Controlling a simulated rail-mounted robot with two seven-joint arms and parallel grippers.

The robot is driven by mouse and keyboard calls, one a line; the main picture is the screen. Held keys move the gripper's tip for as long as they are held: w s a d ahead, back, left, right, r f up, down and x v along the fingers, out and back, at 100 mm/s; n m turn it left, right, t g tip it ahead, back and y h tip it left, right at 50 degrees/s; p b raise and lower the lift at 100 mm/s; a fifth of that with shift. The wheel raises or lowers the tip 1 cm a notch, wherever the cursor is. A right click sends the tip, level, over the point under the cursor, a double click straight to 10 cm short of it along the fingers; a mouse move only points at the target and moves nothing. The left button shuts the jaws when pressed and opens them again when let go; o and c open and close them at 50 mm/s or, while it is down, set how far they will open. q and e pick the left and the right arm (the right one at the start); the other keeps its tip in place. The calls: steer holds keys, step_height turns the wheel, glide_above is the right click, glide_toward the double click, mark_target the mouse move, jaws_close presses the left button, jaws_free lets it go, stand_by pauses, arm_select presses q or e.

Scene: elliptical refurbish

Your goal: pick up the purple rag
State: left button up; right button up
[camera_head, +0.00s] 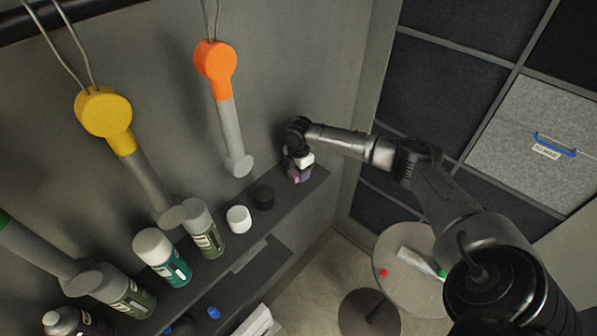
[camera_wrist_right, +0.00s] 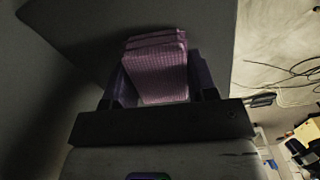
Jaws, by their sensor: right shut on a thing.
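The purple rag (camera_head: 299,175) is at the far right end of the dark shelf, under my right gripper (camera_head: 300,168). In the right wrist view the rag (camera_wrist_right: 156,66) is a folded, textured stack between the two fingers of the right gripper (camera_wrist_right: 160,85). The right gripper is shut on it. In the head view the gripper hides much of the rag, and I cannot tell whether it still touches the shelf. My left gripper is not in view.
Orange (camera_head: 215,62) and yellow (camera_head: 103,112) tools hang on the wall. A round table (camera_head: 408,290) stands at lower right.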

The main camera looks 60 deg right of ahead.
steer(key=r, duration=0.4)
steer(key=shift+s+r, duration=0.15)
steer(key=shift+s, duration=0.2)
steer(key=s+a+r, duration=0.2)
steer(key=s+r, duration=0.1)
steer(key=s, duration=0.2)
steer(key=s+a+r+b, duration=0.1)
steer(key=s+a+r, duration=0.1)
steer(key=s, duration=0.3)
steer(key=shift+r, duration=0.7)
steer(key=shift+s, duration=0.1)
